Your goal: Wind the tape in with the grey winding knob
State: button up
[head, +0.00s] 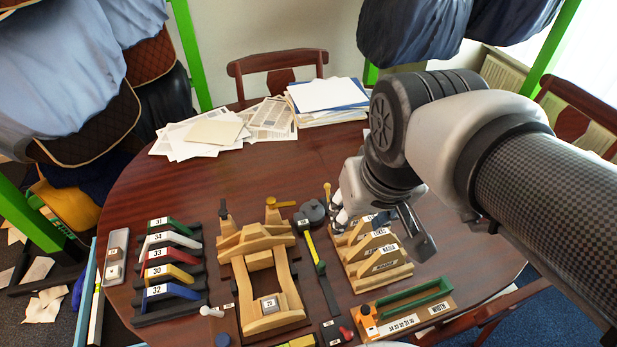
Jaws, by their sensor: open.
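A yellow tape (311,247) lies pulled out on the table, right of the wooden saddle tree. Its far end meets a small dark block with a white label (302,221). A dark grey round part (314,210) sits beside that block; it looks like the winding knob, but I cannot make out its detail. A dark strip (327,292) continues toward the front from the tape's near end. My gripper (382,228) is open, above the wooden rack to the right of the tape and apart from the round part. Whether anything lies between its fingers is unclear.
The wooden saddle tree (227,266) stands left of the tape. A rack of coloured, numbered pieces (168,262) is further left. The labelled wooden rack (386,282) lies below my gripper. Papers (210,133) cover the far edge; the table between is clear.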

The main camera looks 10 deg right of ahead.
jog(key=w+r+g+p, duration=0.1)
jog(key=w+p, duration=0.1)
jog(key=w, duration=0.7)
jog(key=m+g+p, duration=0.1)
jog(key=g+p, duration=0.2)
jog(key=p, duration=0.2)
send_over(314, 202)
notch_tip(314, 202, down, 15)
notch_tip(314, 202, down, 17)
jog(key=b, duration=0.4)
jog(key=shift+r+b, duration=0.1)
jog(key=shift+b, duration=0.3)
jog(key=shift+c, duration=0.2)
grip_shut()
